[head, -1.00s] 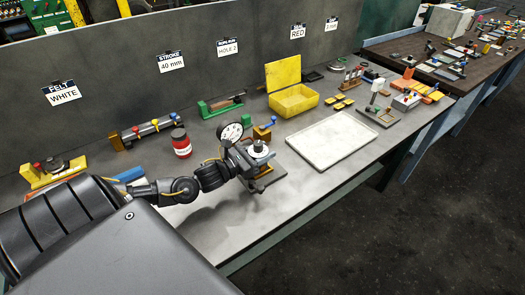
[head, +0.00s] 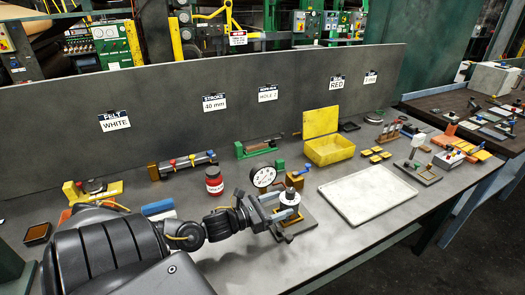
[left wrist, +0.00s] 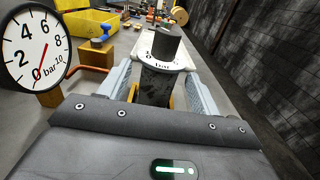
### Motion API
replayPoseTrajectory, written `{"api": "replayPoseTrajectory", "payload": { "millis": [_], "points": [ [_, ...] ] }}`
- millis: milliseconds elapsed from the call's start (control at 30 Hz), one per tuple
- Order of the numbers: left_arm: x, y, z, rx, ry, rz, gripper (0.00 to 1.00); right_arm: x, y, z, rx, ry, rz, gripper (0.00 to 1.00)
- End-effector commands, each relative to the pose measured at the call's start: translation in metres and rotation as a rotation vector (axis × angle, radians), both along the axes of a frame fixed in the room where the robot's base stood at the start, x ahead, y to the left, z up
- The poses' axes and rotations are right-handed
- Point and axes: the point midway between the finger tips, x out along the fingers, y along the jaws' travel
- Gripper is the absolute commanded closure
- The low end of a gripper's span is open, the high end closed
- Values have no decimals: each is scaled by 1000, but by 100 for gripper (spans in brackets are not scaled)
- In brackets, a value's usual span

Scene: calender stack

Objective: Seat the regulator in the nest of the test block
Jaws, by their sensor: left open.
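The block has a base plate (head: 301,226) and a white dial gauge (head: 263,177), which shows large at the left of the left wrist view (left wrist: 35,45). My left gripper (head: 279,212) is at the block. In the left wrist view its open grey fingers (left wrist: 158,88) stand either side of the regulator's dark body. The regulator's lower end and the nest are hidden, so I cannot tell how deep it sits.
A white tray (head: 329,197) lies right of the block, with a yellow open box (head: 330,153) behind it. A red jar (head: 214,182) and a blue block (head: 158,208) stand to the left. Bare bench lies in front of the block.

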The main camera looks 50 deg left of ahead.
Motion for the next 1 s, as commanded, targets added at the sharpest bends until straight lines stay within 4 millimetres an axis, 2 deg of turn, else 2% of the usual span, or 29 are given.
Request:
{"api": "replayPoseTrajectory", "payload": {
  "millis": [33, 200, 400, 1000],
  "points": [
    [-10, 3, -3, 2, 6, -2, 37, 0, 0, -3, 0, 0, 0, 64],
    [-35, 10, -2, 0, 4, -1, 37, 0, 0, -5, 0, 0, 0, 64],
    [-53, 16, -1, 0, 2, 1, 37, 0, 0, -6, 0, 0, 0, 64],
    [-58, 18, 0, -1, -1, 0, 37, 0, 2, -6, 2, -1, -1, 64]
  ]
}}
